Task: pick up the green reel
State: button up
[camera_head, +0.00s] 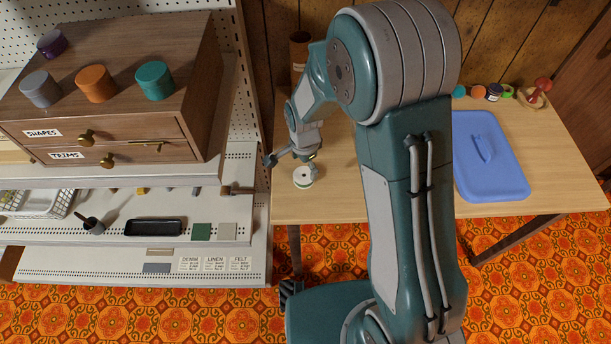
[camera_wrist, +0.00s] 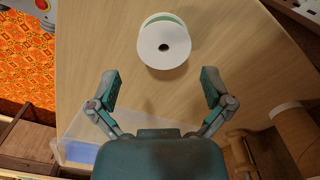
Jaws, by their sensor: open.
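A reel with white round ends and a strip of pale green between them (camera_wrist: 164,46) stands on the wooden table. It also shows in the head view (camera_head: 304,178), near the table's left edge. My gripper (camera_wrist: 160,80) is open and empty, its two fingers spread wide. In the wrist view the reel lies just beyond the fingertips, roughly centred between them and apart from both. In the head view my gripper (camera_head: 292,157) is just above and behind the reel.
A blue lidded box (camera_head: 490,158) sits on the table's right. Several small coloured reels (camera_head: 494,92) stand behind it. A brown tube (camera_head: 299,50) stands at the back. A shelf unit with a wooden drawer cabinet (camera_head: 110,110) borders the table's left.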

aim_at(301, 176)
jog(key=f, duration=0.2)
jog(key=a+f, duration=0.1)
jog(key=f, duration=0.1)
jog(key=shift+a, duration=0.1)
jog(key=shift+w+d+f, duration=0.1)
jog(key=shift+d+f, duration=0.1)
jog(key=shift+f, duration=0.3)
jog(key=shift+d, duration=0.2)
jog(key=c, duration=0.6)
jog(key=shift+a, duration=0.2)
jog(key=shift+r, duration=0.1)
